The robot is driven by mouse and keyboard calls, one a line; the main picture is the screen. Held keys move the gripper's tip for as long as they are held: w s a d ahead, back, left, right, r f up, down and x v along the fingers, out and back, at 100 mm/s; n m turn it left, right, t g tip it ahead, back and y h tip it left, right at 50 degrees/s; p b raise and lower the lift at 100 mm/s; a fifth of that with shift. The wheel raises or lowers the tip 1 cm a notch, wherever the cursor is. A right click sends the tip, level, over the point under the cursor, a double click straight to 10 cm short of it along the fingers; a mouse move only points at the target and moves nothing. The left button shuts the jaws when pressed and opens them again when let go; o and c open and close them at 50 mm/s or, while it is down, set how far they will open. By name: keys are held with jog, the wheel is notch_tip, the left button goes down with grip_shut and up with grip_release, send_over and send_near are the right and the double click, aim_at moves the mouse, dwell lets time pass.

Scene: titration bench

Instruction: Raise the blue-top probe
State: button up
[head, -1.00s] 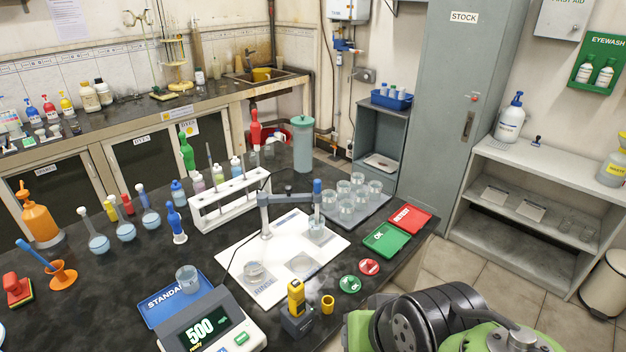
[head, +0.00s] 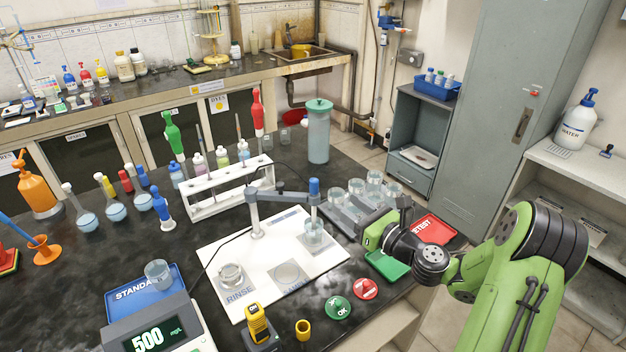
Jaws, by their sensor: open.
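The blue-top probe (head: 314,188) stands upright at the end of the grey stand arm (head: 282,197). Its lower end is down in a clear beaker (head: 313,236) on the white board (head: 235,255). My gripper (head: 362,226) is to the right of the probe, at about the beaker's height in the picture, and apart from it. It is open with nothing seen in it. Its fingers are small and partly hidden by its green body.
Several clear beakers (head: 374,178) stand on a grey tray behind my gripper. Green (head: 388,264) and red (head: 434,229) mats lie beneath and beside my arm. A white rack (head: 230,194) stands left of the stand.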

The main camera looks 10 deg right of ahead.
aim_at(317, 183)
jog(key=p+x, duration=0.1)
jog(key=x, duration=1.2)
jog(key=shift+w+f, duration=0.1)
jog(key=shift+w, duration=0.2)
jog(key=shift+c, duration=0.4)
grip_shut()
